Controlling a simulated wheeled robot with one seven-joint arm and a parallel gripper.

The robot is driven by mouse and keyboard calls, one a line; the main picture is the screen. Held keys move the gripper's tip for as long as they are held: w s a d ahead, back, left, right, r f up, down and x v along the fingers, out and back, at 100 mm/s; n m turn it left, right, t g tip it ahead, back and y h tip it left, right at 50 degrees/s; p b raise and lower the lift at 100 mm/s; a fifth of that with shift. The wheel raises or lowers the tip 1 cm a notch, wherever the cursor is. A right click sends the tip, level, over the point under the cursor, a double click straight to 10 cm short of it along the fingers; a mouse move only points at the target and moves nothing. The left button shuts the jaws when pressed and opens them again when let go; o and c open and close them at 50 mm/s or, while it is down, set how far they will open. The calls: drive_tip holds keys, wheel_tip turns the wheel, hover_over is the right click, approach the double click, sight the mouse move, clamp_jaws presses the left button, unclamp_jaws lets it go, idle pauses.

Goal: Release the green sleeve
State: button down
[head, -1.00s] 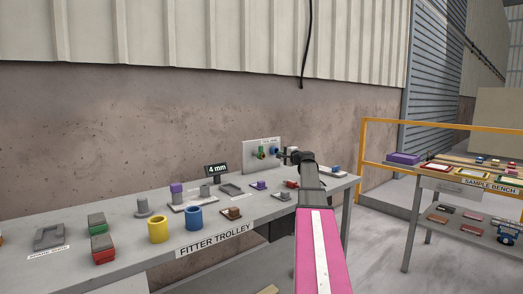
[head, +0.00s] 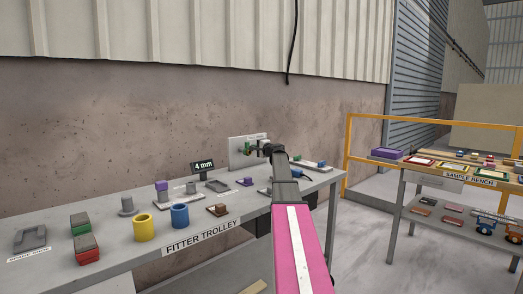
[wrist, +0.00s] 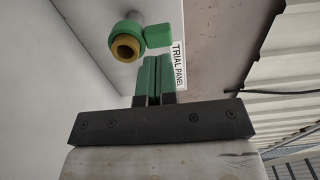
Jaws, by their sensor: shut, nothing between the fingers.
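The green sleeve (wrist: 119,32) is a round collar around a brass-coloured fitting (wrist: 126,47) on the pale trial panel (wrist: 85,40). A green block or tab (wrist: 158,35) sits just right of the collar; I cannot tell if they are joined. My gripper (wrist: 152,62) shows in the wrist view as two green fingers pressed together, empty, just below the sleeve and tab and apart from the collar. In the head view, my gripper (head: 258,148) is at the upright panel (head: 236,143), close to a small green fitting (head: 247,150).
The fitter trolley (head: 105,243) holds yellow and blue cylinders (head: 144,228), several blocks and a "4 mm" sign (head: 203,166). A wall (head: 90,130) rises behind the trolley.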

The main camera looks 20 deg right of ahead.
sight(248, 145)
drive_tip(key=shift+x, duration=2.05)
drive_tip(key=shift+x, duration=1.45)
drive_tip(key=shift+s, duration=0.1)
drive_tip(key=shift+s+d, duration=0.1)
drive_tip(key=shift+s, duration=0.15)
drive_tip(key=v, duration=1.3)
drive_tip(key=shift+s, duration=0.35)
drive_tip(key=shift+d, duration=0.15)
drive_tip(key=shift+s, duration=0.1)
